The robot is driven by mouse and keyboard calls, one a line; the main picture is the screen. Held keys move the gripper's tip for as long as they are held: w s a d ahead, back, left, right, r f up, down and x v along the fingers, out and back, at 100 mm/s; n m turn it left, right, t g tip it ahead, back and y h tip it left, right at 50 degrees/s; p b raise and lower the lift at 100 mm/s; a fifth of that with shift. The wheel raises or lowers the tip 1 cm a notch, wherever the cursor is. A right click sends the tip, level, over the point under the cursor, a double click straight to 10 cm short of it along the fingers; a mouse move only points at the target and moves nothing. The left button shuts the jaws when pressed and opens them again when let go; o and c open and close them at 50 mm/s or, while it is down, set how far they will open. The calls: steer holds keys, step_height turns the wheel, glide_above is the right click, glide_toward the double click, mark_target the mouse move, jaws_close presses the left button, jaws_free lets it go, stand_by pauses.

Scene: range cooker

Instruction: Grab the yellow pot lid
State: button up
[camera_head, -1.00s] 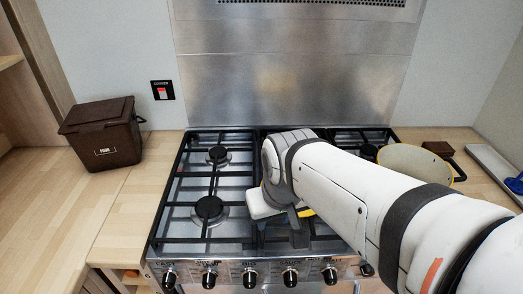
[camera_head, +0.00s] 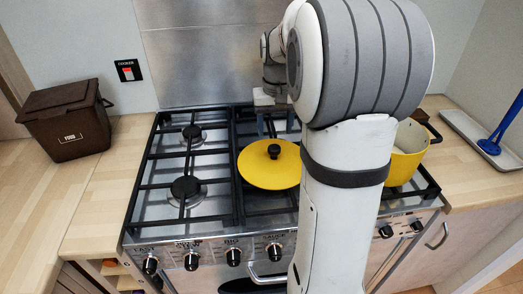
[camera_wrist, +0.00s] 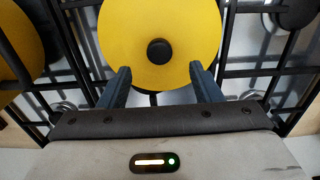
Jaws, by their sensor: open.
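The yellow pot lid (camera_head: 260,172) lies flat on the middle grate of the cooker, with its dark round knob (camera_head: 274,151) on top. My gripper (camera_head: 275,132) is at the lid's far side, and my arm hides part of the lid's right edge. In the wrist view the lid (camera_wrist: 160,22) is ahead, with the knob (camera_wrist: 160,51) centred just beyond my fingertips. My gripper (camera_wrist: 160,73) is open and empty, with one finger on each side of the lid's near rim. Whether the fingers touch the lid I cannot tell.
The yellow pot (camera_head: 404,168) stands on the right burners, partly behind my arm; its edge shows in the wrist view (camera_wrist: 18,50). A brown food bin (camera_head: 65,120) stands on the left counter. A grey tray (camera_head: 475,135) with a blue utensil is at the right. The left burners are clear.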

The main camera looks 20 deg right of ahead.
mark_target(274, 147)
steer(key=shift+w+d+f, duration=0.2)
steer(key=shift+d+f, duration=0.1)
steer(key=shift+f, duration=0.3)
steer(key=f, duration=0.7)
steer(key=shift+a+p, duration=0.2)
steer(key=shift+p, duration=0.1)
steer(key=shift+c, duration=0.2)
jaws_close()
steer(key=shift+r, duration=0.1)
